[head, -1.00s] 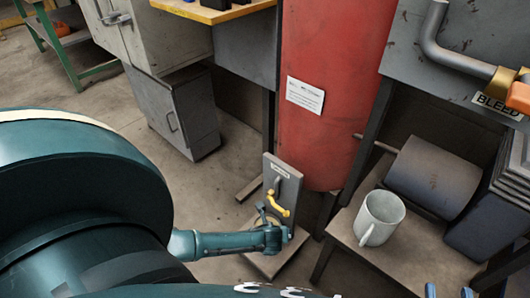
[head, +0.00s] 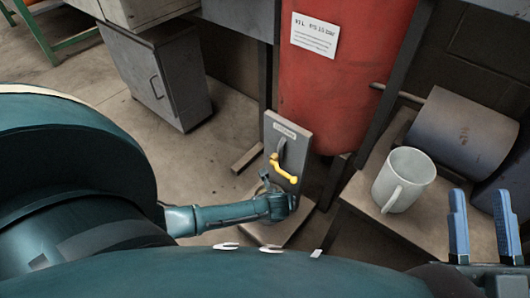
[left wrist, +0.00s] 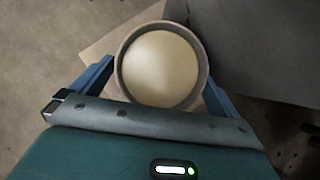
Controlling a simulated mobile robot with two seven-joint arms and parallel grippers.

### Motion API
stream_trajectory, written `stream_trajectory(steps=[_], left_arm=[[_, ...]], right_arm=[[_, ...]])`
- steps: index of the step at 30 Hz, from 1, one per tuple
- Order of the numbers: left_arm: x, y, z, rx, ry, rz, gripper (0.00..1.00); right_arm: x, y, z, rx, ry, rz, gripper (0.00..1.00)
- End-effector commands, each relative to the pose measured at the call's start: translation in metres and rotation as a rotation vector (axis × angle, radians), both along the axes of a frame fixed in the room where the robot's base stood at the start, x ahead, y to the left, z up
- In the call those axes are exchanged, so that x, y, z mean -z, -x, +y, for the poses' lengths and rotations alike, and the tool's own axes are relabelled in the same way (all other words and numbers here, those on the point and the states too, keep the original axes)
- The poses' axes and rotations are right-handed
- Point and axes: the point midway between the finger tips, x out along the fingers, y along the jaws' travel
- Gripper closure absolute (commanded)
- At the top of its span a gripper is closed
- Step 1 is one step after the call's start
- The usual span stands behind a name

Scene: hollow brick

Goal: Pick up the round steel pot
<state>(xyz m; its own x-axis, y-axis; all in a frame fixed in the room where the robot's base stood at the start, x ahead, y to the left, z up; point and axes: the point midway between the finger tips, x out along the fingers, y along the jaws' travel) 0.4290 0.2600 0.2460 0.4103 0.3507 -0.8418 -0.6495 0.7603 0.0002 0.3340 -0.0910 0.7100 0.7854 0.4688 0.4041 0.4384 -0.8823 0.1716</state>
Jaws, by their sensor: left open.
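A round pot (left wrist: 162,68) with a grey rim and a pale cream inside shows from above in the left wrist view. My left gripper (left wrist: 157,80) is open, with one blue finger on each side of the pot. I cannot tell if the fingers touch it.
The grey mug (head: 403,180) with a handle stands on a low brown stand (head: 385,218), beside a grey cylinder (head: 463,132). A red tank (head: 345,85) stands behind. A grey plate with a yellow handle (head: 285,168) stands left of the stand. A grey cabinet (head: 157,80) is farther left.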

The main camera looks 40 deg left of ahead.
Motion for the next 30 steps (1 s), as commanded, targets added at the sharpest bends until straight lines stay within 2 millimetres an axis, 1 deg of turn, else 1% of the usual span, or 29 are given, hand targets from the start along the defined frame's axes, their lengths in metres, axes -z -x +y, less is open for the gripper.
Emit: stream_trajectory(steps=[1,3,11,30], left_arm=[[0.0046,-0.0009,-0.0015,0.001,0.001,-0.001,0.00],[0.0048,-0.0012,-0.0020,0.001,0.001,-0.001,0.00],[0.0035,-0.0014,-0.0021,0.000,0.000,0.000,0.00],[0.0040,-0.0012,-0.0019,0.001,0.000,0.000,0.52]], right_arm=[[-0.0020,-0.0007,-0.0005,-0.001,0.004,-0.035,0.64],[-0.0066,-0.0010,-0.0008,0.000,0.007,-0.060,0.64],[-0.0097,-0.0010,-0.0011,0.000,0.009,-0.070,0.64],[-0.0089,-0.0012,-0.0010,0.000,0.010,-0.068,0.64]])
